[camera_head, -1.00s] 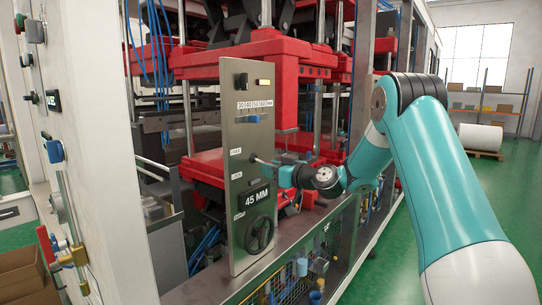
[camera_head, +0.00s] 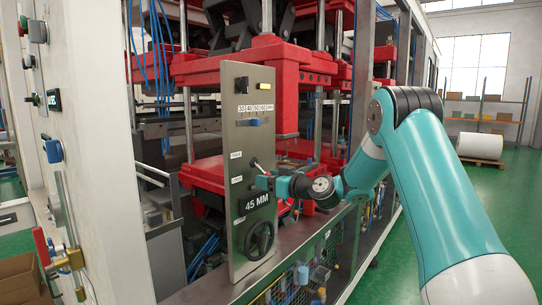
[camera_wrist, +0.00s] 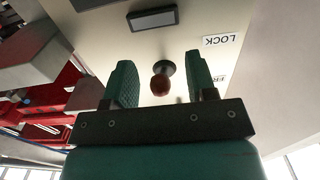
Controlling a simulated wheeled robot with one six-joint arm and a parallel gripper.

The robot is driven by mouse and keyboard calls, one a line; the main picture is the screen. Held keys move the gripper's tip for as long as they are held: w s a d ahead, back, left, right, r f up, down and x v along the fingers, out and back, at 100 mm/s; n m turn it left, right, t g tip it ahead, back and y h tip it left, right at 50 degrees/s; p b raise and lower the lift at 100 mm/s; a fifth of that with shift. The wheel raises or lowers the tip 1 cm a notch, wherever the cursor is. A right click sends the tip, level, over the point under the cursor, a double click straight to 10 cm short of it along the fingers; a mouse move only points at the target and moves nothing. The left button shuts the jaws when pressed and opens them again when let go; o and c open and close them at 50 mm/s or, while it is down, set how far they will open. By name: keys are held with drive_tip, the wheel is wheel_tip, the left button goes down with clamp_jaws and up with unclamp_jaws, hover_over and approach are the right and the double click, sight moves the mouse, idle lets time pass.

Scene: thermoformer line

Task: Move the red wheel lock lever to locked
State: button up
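The red wheel lock lever shows end-on in the wrist view as a red ball knob (camera_wrist: 160,85) on a dark round base. In the head view its thin shaft (camera_head: 257,164) sticks out of the grey control panel (camera_head: 237,100), angled down to the right, beside two small labels. My gripper (camera_head: 262,183) is close in front of the panel, just below the shaft. In the wrist view my gripper (camera_wrist: 162,85) is open, and the knob appears between its two teal fingers with a gap on each side. A LOCK label (camera_wrist: 222,40) is right of the knob.
Below the lever the panel carries a 45 MM display (camera_head: 257,202) and a black handwheel (camera_head: 259,240). A blue slider (camera_head: 255,122) sits above. Red press platens (camera_head: 260,60) stand behind. A white post (camera_head: 85,150) with controls is at left.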

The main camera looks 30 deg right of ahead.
drive_tip(key=b+v, duration=0.6)
drive_tip(key=v, duration=0.1)
idle(0.5)
drive_tip(key=shift+r, duration=0.1)
